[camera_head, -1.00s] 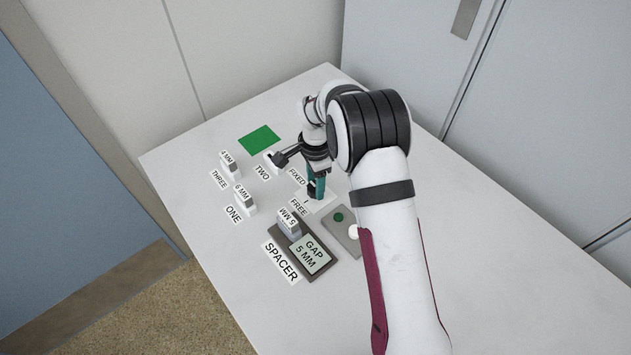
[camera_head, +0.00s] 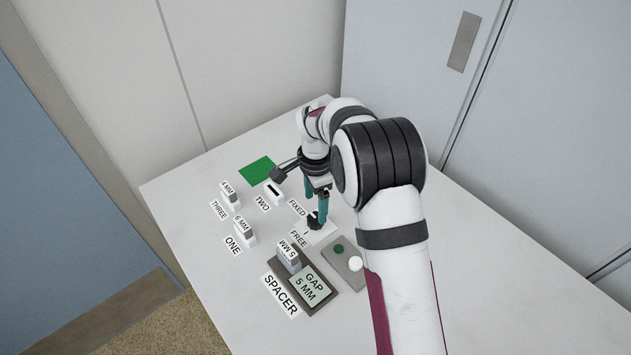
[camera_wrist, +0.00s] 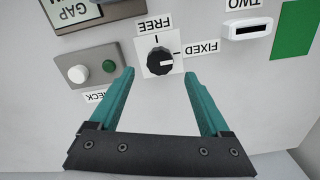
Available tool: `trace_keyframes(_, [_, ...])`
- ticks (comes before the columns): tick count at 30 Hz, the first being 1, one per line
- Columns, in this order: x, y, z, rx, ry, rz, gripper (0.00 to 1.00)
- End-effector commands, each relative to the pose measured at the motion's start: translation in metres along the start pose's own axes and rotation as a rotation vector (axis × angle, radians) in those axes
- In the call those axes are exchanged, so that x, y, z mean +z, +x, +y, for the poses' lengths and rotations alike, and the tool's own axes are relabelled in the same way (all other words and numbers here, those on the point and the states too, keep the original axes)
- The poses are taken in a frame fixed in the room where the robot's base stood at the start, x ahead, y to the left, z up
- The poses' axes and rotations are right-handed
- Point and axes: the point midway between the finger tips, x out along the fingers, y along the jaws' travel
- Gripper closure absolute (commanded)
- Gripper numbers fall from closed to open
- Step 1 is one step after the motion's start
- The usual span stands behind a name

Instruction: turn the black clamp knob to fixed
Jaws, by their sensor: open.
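The black clamp knob (camera_head: 313,222) sits on a white plate; it also shows in the wrist view (camera_wrist: 160,61). In the wrist view the FREE label (camera_wrist: 153,26) is above the knob and the FIXED label (camera_wrist: 200,47) is to its right, each with a tick. A small pale mark on the knob appears to face right, towards the FIXED side. My gripper (camera_wrist: 159,74) is open and empty, its teal fingers apart on either side of the knob's lower edge in the picture. In the head view my gripper (camera_head: 316,202) is just above the knob.
A grey panel with a green and a white button (camera_wrist: 77,74) lies beside the knob. The spacer block and GAP display (camera_head: 311,284) stand nearer the table's front. White slot TWO (camera_head: 274,194), a green patch (camera_head: 257,171) and blocks THREE (camera_head: 229,194) and ONE (camera_head: 245,233) are left.

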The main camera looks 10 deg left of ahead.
Motion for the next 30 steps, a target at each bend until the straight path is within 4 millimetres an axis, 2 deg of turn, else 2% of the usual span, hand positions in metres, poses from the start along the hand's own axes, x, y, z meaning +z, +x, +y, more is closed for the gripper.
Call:
trace_keyframes(1, [0.000,-0.018,-0.002,-0.007,0.001,0.001,0.19])
trace_keyframes(3, [0.000,-0.041,-0.001,-0.006,0.001,0.001,0.19])
trace_keyframes(6, [0.000,-0.070,-0.001,-0.004,0.001,0.000,0.19])
trace_keyframes(10, [0.000,-0.095,-0.001,-0.003,0.001,0.000,0.19])
trace_keyframes(15, [0.000,-0.108,0.000,-0.001,0.001,0.000,0.19])
trace_keyframes(27, [0.000,-0.108,0.001,0.000,0.000,-0.001,0.19])
trace_keyframes(29, [-0.002,-0.115,0.008,-0.001,-0.011,-0.004,0.19])
trace_keyframes(30, [-0.004,-0.124,0.020,-0.003,-0.032,-0.010,0.19])
